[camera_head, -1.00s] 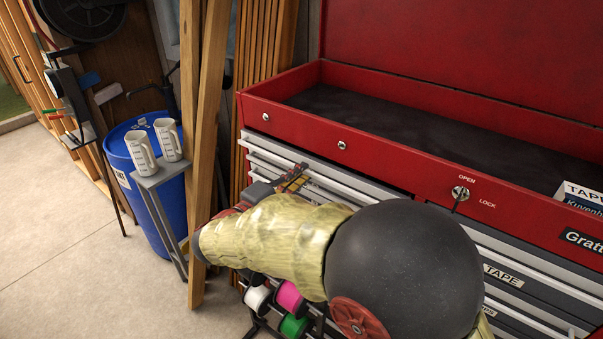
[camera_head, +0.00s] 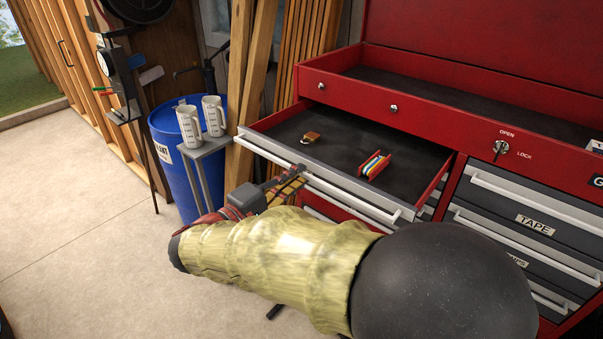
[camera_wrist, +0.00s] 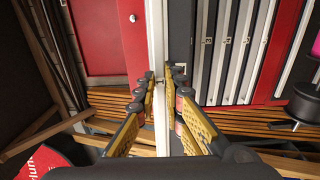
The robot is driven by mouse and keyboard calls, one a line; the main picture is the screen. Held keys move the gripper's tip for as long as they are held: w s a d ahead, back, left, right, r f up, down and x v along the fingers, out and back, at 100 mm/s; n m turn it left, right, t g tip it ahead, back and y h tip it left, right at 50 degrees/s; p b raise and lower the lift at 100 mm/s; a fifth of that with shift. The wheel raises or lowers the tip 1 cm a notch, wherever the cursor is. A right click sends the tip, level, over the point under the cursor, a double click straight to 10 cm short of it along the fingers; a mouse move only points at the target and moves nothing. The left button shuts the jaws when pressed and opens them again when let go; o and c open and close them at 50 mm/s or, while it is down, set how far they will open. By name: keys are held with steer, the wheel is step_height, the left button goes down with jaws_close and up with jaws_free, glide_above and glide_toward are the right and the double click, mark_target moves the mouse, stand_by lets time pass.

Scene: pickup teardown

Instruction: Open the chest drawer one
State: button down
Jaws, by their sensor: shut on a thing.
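The top left drawer (camera_head: 330,143) of the red tool chest is pulled out, with its dark lining showing. A small brown padlock-like item (camera_head: 310,137) and a red holder with coloured pieces (camera_head: 375,165) lie in it. A pale handle bar (camera_head: 345,190) runs along its front. My gripper (camera_head: 293,178) is at this bar, left of its middle. In the wrist view, my gripper (camera_wrist: 163,82) has its yellow-and-black fingers on both sides of the pale bar (camera_wrist: 157,40), shut on it. My arm hides part of the drawers below.
The red chest (camera_head: 430,110) has other closed drawers, including one labelled TAPE (camera_head: 535,225). Open floor (camera_head: 80,230) lies at left.

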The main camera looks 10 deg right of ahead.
steer(key=shift+v, duration=1.35)
steer(key=shift+f, duration=0.1)
steer(key=c, duration=1.9)
jaws_free()
steer(key=v, duration=1.2)
